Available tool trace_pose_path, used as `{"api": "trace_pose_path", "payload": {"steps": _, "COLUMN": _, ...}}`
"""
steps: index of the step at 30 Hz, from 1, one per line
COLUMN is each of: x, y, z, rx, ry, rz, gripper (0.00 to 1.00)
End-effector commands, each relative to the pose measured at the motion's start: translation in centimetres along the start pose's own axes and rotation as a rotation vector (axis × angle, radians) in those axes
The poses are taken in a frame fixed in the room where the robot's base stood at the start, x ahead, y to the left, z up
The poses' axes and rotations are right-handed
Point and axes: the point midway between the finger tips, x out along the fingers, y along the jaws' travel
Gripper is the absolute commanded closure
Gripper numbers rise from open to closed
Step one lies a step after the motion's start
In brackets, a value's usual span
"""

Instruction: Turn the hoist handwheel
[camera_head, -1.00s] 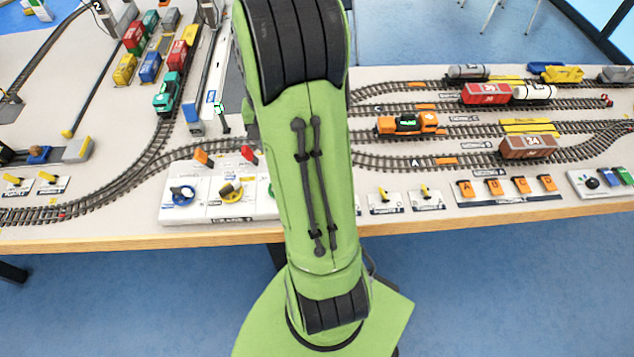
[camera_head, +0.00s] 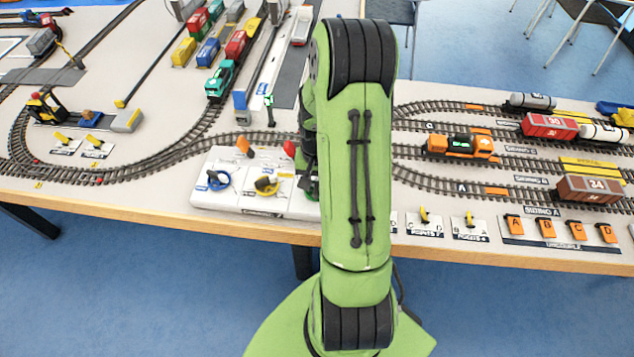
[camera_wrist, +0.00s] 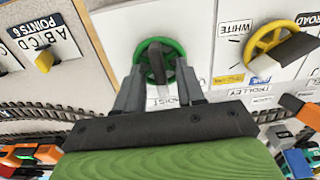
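The hoist handwheel (camera_wrist: 160,62) is a green ring with a dark grey handle (camera_wrist: 163,68) across it, on a white panel in the wrist view. A partly covered label (camera_wrist: 165,101) below it ends in "OIST". My gripper (camera_wrist: 160,72) is open, with one finger at each side of the handle, over the lower part of the ring. I cannot tell whether the fingers touch it.
A yellow handwheel (camera_head: 267,186) and a blue handwheel (camera_head: 217,180) sit on the same white panel (camera_head: 232,201), left of my arm. An orange lever (camera_head: 243,146) and a red lever (camera_head: 289,148) stand behind them. Tracks with wagons lie beyond and on both sides.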

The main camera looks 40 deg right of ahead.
Motion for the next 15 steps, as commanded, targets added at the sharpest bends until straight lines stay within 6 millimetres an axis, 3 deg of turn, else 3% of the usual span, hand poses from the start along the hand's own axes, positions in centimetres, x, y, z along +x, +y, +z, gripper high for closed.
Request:
{"api": "trace_pose_path", "payload": {"steps": 5, "x": -0.07, "y": 0.0, "z": 0.0, "rx": 0.0, "ry": 0.0, "rz": 0.0, "gripper": 0.62}}
{"api": "trace_pose_path", "payload": {"steps": 12, "x": -0.09, "y": 0.0, "z": 0.0, "rx": 0.0, "ry": 0.0, "rz": 0.0, "gripper": 0.98}}
{"api": "trace_pose_path", "payload": {"steps": 15, "x": -0.1, "y": 0.0, "z": 0.0, "rx": 0.0, "ry": 0.0, "rz": 0.0, "gripper": 1.0}}
